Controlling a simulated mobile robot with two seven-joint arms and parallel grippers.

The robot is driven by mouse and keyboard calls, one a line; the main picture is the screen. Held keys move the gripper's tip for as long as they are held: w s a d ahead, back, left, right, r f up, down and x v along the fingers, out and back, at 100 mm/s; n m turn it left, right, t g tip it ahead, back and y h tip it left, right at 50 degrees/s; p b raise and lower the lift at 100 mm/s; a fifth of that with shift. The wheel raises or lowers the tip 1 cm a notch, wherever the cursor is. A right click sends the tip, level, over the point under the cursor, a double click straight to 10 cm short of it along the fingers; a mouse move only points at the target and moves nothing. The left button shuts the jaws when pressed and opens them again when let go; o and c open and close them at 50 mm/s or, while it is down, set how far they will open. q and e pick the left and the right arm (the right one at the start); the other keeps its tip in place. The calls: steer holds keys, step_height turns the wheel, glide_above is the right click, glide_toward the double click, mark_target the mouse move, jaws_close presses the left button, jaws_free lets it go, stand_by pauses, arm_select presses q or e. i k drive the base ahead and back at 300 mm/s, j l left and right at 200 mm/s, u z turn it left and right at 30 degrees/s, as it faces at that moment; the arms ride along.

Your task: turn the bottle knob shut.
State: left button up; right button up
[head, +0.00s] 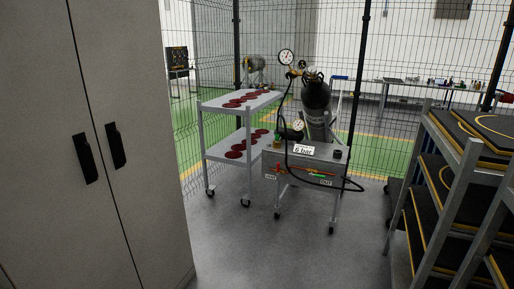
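A dark gas bottle (316,106) stands upright behind a small grey metal cart, in front of the wire mesh fence. Its top carries a valve and brass regulator fittings (296,74) with a round white gauge (286,57). The bottle knob itself is too small to tell apart at the bottle's top. A black hose runs from the fittings down to the cart (300,160), which bears a "6 bar" sign (303,149) and a second gauge (298,125). Neither of my grippers is in view.
A grey two-shelf trolley (228,152) with dark red discs stands left of the cart. A tall grey cabinet (75,190) fills the left. A rack of black, yellow-edged trays (450,190) stands at right. The floor (270,245) between them is clear.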

mark_target(313, 70)
steer(key=i+z, duration=0.35)
steer(key=i, duration=0.3)
steer(key=i+z, duration=0.3)
steer(key=i, duration=0.3)
steer(key=i+z, duration=0.2)
steer(key=i, duration=0.2)
steer(key=i+j+z, duration=0.2)
steer(key=i, duration=0.25)
steer(key=i+j+z, duration=0.2)
steer(key=i, duration=0.2)
steer(key=i+j+z, duration=0.15)
steer(key=i, duration=0.25)
steer(key=j, duration=0.1)
